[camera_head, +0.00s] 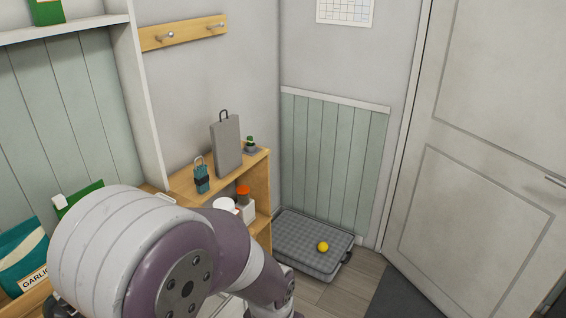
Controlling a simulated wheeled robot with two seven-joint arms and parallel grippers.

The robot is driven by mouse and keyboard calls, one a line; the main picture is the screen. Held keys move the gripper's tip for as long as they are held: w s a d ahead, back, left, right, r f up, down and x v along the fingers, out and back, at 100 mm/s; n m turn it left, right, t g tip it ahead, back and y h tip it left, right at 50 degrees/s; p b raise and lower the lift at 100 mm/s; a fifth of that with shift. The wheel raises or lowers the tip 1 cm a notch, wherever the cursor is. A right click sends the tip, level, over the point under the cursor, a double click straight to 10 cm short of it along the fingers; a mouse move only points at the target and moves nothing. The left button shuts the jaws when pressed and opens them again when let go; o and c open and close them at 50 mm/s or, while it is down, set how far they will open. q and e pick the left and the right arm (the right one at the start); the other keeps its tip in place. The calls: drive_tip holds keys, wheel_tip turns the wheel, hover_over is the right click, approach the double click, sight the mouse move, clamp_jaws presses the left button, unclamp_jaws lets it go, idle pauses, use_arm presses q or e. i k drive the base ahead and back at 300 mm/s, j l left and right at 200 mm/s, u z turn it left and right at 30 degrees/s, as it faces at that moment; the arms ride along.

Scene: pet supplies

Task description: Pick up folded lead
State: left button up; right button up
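A teal folded bundle with a black band and a loop on top, which looks like the folded lead (202,179), stands on the top board of the wooden shelf unit (183,181), near its left end. One of my arms, large and close, crosses the lower left of the view and covers the lower left part of the shelf unit. It ends low in the middle, and no gripper fingers show. The lead is in plain view above the arm, and nothing is seen touching it.
A grey flat case (227,145) and a small green-topped item (250,146) stand right of the lead. An orange-topped container (243,194) is on the board below.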

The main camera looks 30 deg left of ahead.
sight(200, 178)
drive_tip(key=i+l+u, duration=0.15)
drive_tip(key=i, duration=0.3)
drive_tip(key=i+l+u, duration=0.1)
drive_tip(key=i, duration=0.35)
drive_tip(key=i+l+u, duration=0.15)
drive_tip(key=i, duration=0.25)
